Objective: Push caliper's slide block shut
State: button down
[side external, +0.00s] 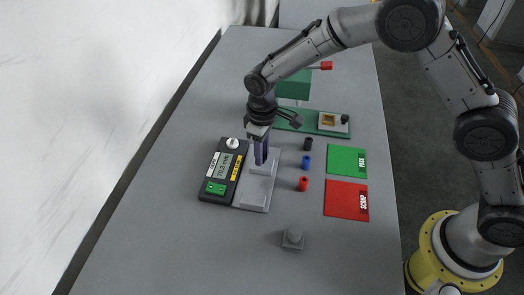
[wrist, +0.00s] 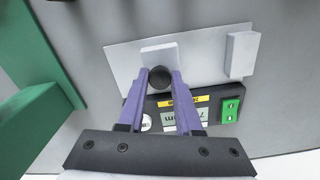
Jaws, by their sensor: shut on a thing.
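The caliper's pale grey plate (side external: 254,201) lies beside a black readout box (side external: 212,191) whose display seems to read about 70.3 mm. In the wrist view, the slide block (wrist: 160,51) stands on the plate, with a dark round knob (wrist: 158,77) at it. A fixed block (wrist: 242,55) stands at the plate's other end, with a clear gap between the two blocks. My gripper (side external: 261,161) points down over the plate's far end. Its purple fingers, also in the wrist view (wrist: 159,80), are shut on the knob. The fingers partly hide the slide block in the side view.
Black (side external: 308,144), blue (side external: 307,162) and red (side external: 304,184) small cylinders stand right of the plate. Green PASS (side external: 346,161) and red SCRAP (side external: 345,199) pads lie farther right. A green device (side external: 294,87) stands behind. A grey block (side external: 293,240) sits in front.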

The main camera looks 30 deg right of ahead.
jog(key=s+a, duration=0.5)
jog(key=shift+s+a, duration=0.15)
jog(key=shift+a, duration=0.05)
jog(key=c, duration=0.6)
grip_release()
notch_tip(320, 180, up, 14)
jog(key=shift+f, duration=0.1)
jog(key=shift+d, duration=0.1)
